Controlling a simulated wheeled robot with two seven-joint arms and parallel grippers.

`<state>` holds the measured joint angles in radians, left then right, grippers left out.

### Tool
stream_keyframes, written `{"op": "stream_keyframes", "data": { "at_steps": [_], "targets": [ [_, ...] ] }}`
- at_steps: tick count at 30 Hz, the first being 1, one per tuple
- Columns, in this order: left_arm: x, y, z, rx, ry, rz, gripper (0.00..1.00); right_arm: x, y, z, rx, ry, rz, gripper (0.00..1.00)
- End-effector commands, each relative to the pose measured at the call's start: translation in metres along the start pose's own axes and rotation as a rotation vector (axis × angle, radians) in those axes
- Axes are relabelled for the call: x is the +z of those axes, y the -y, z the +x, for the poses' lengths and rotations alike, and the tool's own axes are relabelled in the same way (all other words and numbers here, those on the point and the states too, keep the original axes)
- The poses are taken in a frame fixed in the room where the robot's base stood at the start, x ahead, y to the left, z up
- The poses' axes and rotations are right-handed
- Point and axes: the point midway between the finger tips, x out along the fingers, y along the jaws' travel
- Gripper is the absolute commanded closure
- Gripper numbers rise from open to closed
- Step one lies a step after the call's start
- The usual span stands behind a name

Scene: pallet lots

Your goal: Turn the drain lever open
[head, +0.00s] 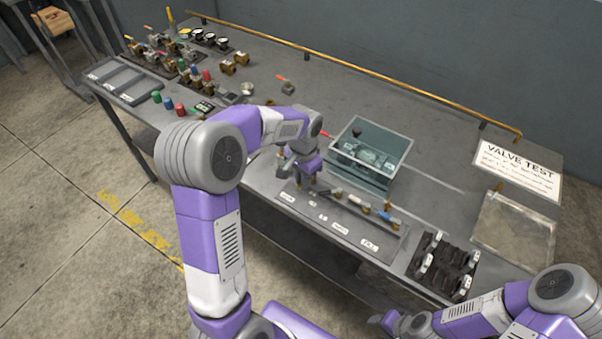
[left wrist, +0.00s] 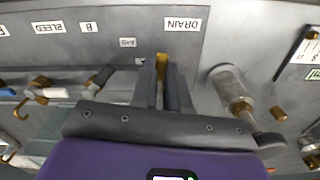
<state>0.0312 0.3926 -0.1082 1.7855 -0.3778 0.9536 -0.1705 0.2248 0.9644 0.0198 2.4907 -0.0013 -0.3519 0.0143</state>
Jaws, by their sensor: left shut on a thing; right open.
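The valve panel (head: 330,222) lies along the bench's front edge with a row of labelled valves. In the left wrist view, the DRAIN label (left wrist: 182,25) is just beyond my left gripper (left wrist: 166,75). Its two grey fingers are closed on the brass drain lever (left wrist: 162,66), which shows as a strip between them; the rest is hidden. In the head view my left gripper (head: 300,178) is low over the panel's left end and hides that valve. My right gripper (head: 388,320) is at the bottom edge, away from the panel, open, its jaws hardly visible.
A clear-walled tank (head: 371,152) stands behind the panel. A black rack (head: 442,265) is to its right, near a VALVE TEST sheet (head: 518,170). A brass rail (head: 350,75) runs along the back. Several valves and fittings crowd the left end. Other valve handles (left wrist: 45,92) flank my left gripper.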

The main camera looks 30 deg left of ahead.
Motion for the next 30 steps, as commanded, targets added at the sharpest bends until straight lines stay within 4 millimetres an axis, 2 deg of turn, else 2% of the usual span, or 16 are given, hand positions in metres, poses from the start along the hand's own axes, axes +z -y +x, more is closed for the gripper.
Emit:
{"op": "stream_keyframes", "data": {
  "at_steps": [12, 28, 29, 30],
  "targets": [
    [-0.0012, -0.0068, -0.0007, 0.000, -0.001, -0.176, 1.00, 0.0003, 0.0018, -0.0048, 0.000, 0.000, 0.000, 0.57],
    [-0.0014, -0.0074, -0.0004, 0.001, -0.002, -0.199, 1.00, 0.0002, 0.0019, -0.0051, 0.000, 0.000, 0.000, 0.57],
    [-0.0014, -0.0074, -0.0004, 0.001, -0.002, -0.199, 0.83, 0.0002, 0.0019, -0.0051, 0.000, 0.000, 0.000, 0.57],
    [-0.0014, -0.0074, -0.0004, 0.001, -0.002, -0.199, 0.77, 0.0002, 0.0019, -0.0051, 0.000, 0.000, 0.000, 0.57]
  ]
}}
